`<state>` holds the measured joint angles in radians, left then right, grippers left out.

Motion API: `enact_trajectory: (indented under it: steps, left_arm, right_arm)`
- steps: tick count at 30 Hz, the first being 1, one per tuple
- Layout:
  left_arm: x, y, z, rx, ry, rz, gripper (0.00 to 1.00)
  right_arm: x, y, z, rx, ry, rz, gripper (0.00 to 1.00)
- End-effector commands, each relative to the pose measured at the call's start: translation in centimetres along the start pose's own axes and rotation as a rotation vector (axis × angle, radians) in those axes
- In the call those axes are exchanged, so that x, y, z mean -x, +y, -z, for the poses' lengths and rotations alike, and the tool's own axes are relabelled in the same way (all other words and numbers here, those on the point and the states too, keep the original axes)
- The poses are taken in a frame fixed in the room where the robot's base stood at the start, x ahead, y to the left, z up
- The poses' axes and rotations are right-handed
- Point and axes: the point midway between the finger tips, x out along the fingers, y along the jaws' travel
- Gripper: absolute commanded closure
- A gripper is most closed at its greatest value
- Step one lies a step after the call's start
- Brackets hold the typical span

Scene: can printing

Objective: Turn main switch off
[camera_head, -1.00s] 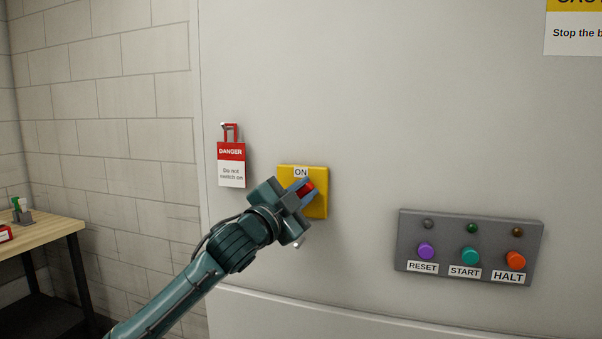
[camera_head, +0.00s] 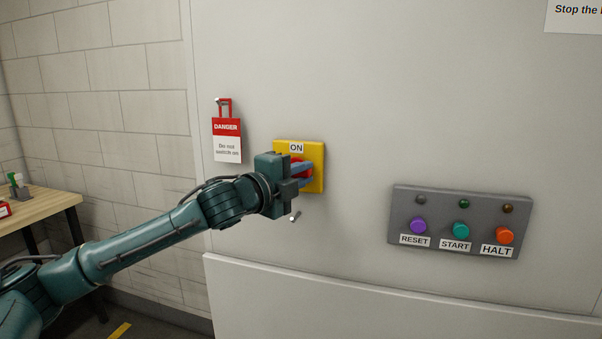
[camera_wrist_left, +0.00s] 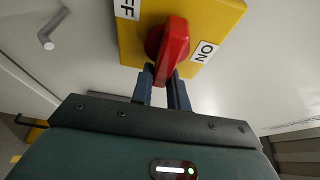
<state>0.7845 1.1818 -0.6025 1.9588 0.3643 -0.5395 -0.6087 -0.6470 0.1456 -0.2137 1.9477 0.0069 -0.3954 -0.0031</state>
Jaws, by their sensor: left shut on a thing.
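The main switch is a yellow square plate (camera_head: 317,153) with a red handle (camera_head: 297,161) on the pale machine wall. An ON label (camera_head: 296,147) shows at its top edge. In the left wrist view the red handle (camera_wrist_left: 172,48) lies between the ON label (camera_wrist_left: 205,51) and a partly cropped OFF label (camera_wrist_left: 128,8). My left gripper (camera_head: 304,172) is at the plate, its blue fingers shut on the handle. In the left wrist view the fingers (camera_wrist_left: 162,72) sit on both sides of the handle's end. The gripper hides part of the plate in the head view. My right gripper is not in view.
A red and white danger tag (camera_head: 227,140) hangs left of the switch. A bare metal peg (camera_head: 295,216) sticks out just below it. A grey button panel (camera_head: 460,220) is at the right. A wooden table (camera_head: 45,206) stands at the far left.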

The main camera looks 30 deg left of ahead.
Motion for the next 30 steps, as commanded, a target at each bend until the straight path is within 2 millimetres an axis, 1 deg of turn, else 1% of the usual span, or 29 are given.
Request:
enact_trajectory:
  steps: [15,16,21,24,30]
  left_arm:
    - [0.0,0.09,-0.02,-0.021,-0.001,-0.009,1.0]
    - [0.0,0.09,-0.02,-0.021,-0.001,-0.009,0.83]
    - [0.0,0.08,-0.01,-0.02,0.0,-0.009,0.69]
    - [0.0,0.07,0.0,-0.019,0.0,-0.008,0.62]
    - [0.01,0.06,0.01,-0.018,0.0,-0.008,0.62]
  right_arm:
    - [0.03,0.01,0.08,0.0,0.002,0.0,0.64]
    - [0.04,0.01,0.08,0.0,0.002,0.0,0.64]
    - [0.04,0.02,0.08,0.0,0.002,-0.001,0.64]
    - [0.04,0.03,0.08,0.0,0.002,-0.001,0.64]
    - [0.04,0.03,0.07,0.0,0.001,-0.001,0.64]
